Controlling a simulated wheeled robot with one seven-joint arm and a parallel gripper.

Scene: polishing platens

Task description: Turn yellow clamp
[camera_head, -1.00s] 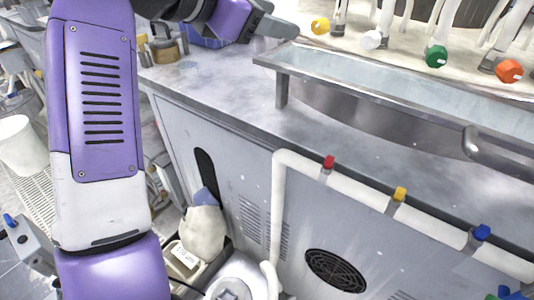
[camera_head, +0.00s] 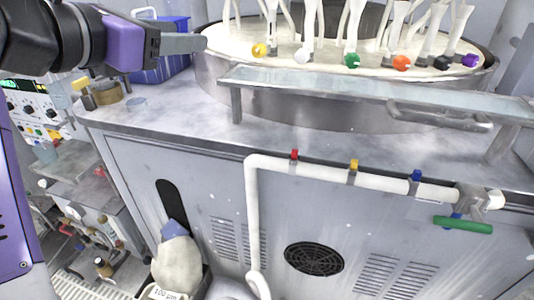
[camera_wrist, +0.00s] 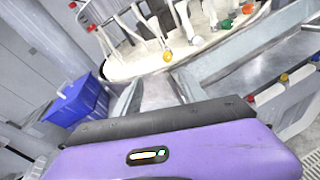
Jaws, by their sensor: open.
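A yellow knob-like clamp (camera_head: 259,50) is on the near edge of the round white platen, at the left of a row of coloured ones; it shows in the wrist view (camera_wrist: 167,56) too. A second yellow piece, a small clip (camera_head: 353,166), sits on the white pipe along the cabinet front, between a red and a blue one. My gripper (camera_head: 185,44) is open and empty. In the head view it is left of the yellow knob, apart from it, and clear of the pipe clip. In the wrist view the yellow knob is ahead of the fingers.
White, green (camera_head: 351,60), orange (camera_head: 401,63), black and purple knobs follow along the platen (camera_head: 222,36). A metal trough (camera_head: 300,83) runs in front of it. A blue bin (camera_head: 160,66) stands behind my gripper. A green-handled valve (camera_head: 463,224) is at the pipe's right end.

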